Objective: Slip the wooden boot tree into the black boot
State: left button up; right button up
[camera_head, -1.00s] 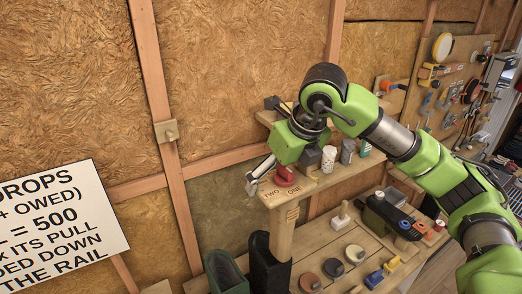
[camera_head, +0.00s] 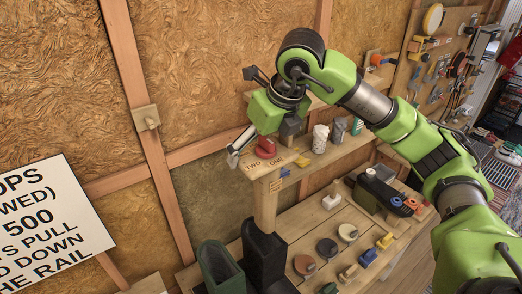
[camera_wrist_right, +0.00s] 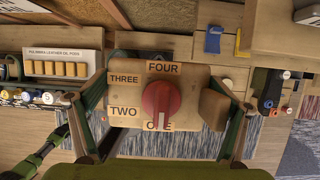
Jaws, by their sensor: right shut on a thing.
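The black boot (camera_head: 263,250) stands upright on the lower bench in the head view, beside a dark green boot (camera_head: 219,264). My right gripper (camera_head: 262,145) is at the near corner of the upper shelf, above and apart from the boots. A red knob (camera_wrist_right: 161,104) on a plate marked ONE to FOUR (camera_wrist_right: 189,82) lies between its widely spaced fingers; the knob also shows in the head view (camera_head: 265,148). A brown wooden block (camera_wrist_right: 215,113) is beside the right-hand finger. What the gripper is shut on is unclear. I cannot pick out the boot tree with certainty.
The upper shelf (camera_head: 322,160) carries a pale cup (camera_head: 320,138) and a grey container (camera_head: 339,130). A sign (camera_head: 50,215) is at left.

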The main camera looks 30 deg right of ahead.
notch_tip(320, 180, down, 28)
jog(key=b, duration=2.5)
jog(key=shift+f, duration=0.2)
pick_arm(q)
notch_tip(320, 180, down, 26)
jog(key=shift+w+r, duration=0.2)
jog(key=shift+w, duration=0.25)
pick_arm(e)
jog(key=shift+r, duration=0.1)
jog(key=o, duration=1.7)
jog(key=shift+s, duration=0.1)
